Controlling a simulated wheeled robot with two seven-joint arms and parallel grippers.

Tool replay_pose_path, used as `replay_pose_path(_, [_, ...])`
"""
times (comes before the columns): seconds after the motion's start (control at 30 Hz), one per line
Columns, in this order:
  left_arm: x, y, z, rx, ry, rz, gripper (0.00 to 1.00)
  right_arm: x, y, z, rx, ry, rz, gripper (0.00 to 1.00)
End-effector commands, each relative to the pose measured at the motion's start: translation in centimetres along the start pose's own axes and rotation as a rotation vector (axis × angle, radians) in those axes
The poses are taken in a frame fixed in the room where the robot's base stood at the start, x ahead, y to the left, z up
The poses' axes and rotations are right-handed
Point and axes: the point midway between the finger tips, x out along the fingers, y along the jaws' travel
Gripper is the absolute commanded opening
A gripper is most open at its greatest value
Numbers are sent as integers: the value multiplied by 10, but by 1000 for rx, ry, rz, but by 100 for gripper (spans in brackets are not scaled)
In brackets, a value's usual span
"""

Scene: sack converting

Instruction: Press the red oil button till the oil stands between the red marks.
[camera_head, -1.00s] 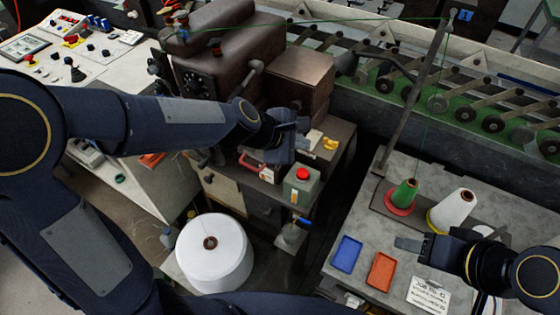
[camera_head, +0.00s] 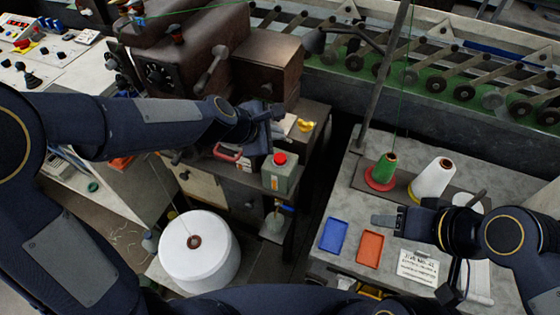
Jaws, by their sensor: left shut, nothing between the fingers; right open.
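The red oil button (camera_head: 280,158) sits on top of a small grey-green oil box (camera_head: 282,180) on the machine's side shelf. A small sight window (camera_head: 274,182) shows on the box's front. The oil level and red marks are too small to make out. My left gripper (camera_head: 271,133) is shut and empty, just behind and above the button; it appears apart from it. My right gripper (camera_head: 383,221) is open and empty, above the grey table near the trays.
A white thread cone (camera_head: 200,262) stands in front of the machine. The grey table (camera_head: 340,196) holds green (camera_head: 387,166) and white (camera_head: 432,180) spools, a blue tray (camera_head: 333,235), an orange tray (camera_head: 370,249) and a label card (camera_head: 418,267). A red handle (camera_head: 228,153) lies left of the box.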

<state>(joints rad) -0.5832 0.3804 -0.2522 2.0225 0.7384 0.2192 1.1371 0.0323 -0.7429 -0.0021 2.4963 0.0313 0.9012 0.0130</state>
Motion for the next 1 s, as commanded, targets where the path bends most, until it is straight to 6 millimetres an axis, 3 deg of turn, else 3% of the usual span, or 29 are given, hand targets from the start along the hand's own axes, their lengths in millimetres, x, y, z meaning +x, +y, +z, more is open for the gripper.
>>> replay_pose_path(0.1, [18,-13,-13,0,0,0,0,22,10,11,0,0,0,50])
replay_pose_path(0.33, [37,-26,-27,0,0,0,0,44,20,22,0,-1,0,50])
replay_pose_path(1.0, [40,-29,-29,1,0,0,0,47,22,24,0,0,0,50])
